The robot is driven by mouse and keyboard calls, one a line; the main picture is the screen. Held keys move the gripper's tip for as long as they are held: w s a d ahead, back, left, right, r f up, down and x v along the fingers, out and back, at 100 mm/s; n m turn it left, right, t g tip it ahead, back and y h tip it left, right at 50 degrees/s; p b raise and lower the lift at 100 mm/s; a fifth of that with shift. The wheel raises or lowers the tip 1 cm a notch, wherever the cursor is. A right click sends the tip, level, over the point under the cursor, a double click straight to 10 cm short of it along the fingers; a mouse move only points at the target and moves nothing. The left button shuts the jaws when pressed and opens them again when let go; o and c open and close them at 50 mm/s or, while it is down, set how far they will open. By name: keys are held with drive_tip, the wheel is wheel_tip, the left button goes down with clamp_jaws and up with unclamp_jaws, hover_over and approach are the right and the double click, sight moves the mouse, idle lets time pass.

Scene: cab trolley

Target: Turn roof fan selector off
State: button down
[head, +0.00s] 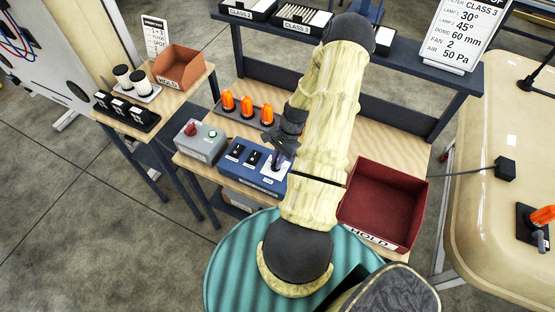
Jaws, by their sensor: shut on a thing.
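A blue control box (240,170) stands on the front of the wooden bench. Two black switches (252,158) with small labels show on its top face. My gripper (277,164) points down at the right part of the box, over a white plate (270,174). It is shut on a control there, which I take to be the roof fan selector. The fingers hide the selector, so its setting cannot be read.
A grey box with a red knob (190,128) stands left of the blue box. Orange beacons (246,106) stand behind. A dark red HOLD bin (383,198) is to the right. A cream roof panel (500,140) lies further right. My arm covers the bench's middle.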

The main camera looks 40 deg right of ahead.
drive_tip(key=n, duration=0.1)
drive_tip(key=n+g+b, duration=0.1)
drive_tip(key=n, duration=0.1)
drive_tip(key=n+b, duration=0.1)
drive_tip(key=shift+w+n+g, duration=0.3)
drive_tip(key=shift+g, duration=0.1)
drive_tip(key=n, duration=0.2)
drive_tip(key=n+g+h+b, duration=0.1)
drive_tip(key=n, duration=0.1)
drive_tip(key=shift+w+a+n, duration=0.15)
drive_tip(key=shift+a+n, duration=0.05)
drive_tip(key=shift+n, duration=0.1)
drive_tip(key=n+h, duration=0.1)
drive_tip(key=n, duration=0.1)
drive_tip(key=n+g+b, duration=0.1)
drive_tip(key=n, duration=0.1)
drive_tip(key=shift+w+a+n+h+b, duration=0.1)
drive_tip(key=shift+a+n+h+b, duration=0.05)
drive_tip(key=shift+n+h+b, duration=0.2)
drive_tip(key=shift+a+n+g+h+b, duration=0.15)
drive_tip(key=shift+n+h, duration=0.3)
drive_tip(key=shift+n, duration=0.55)
drive_tip(key=shift+d+n+g+h+b, duration=0.15)
drive_tip(key=shift+n+h, duration=0.25)
drive_tip(key=shift+n, duration=0.55)
drive_tip(key=shift+a+r, duration=0.1)
drive_tip(key=c, duration=1.5)
unclamp_jaws()
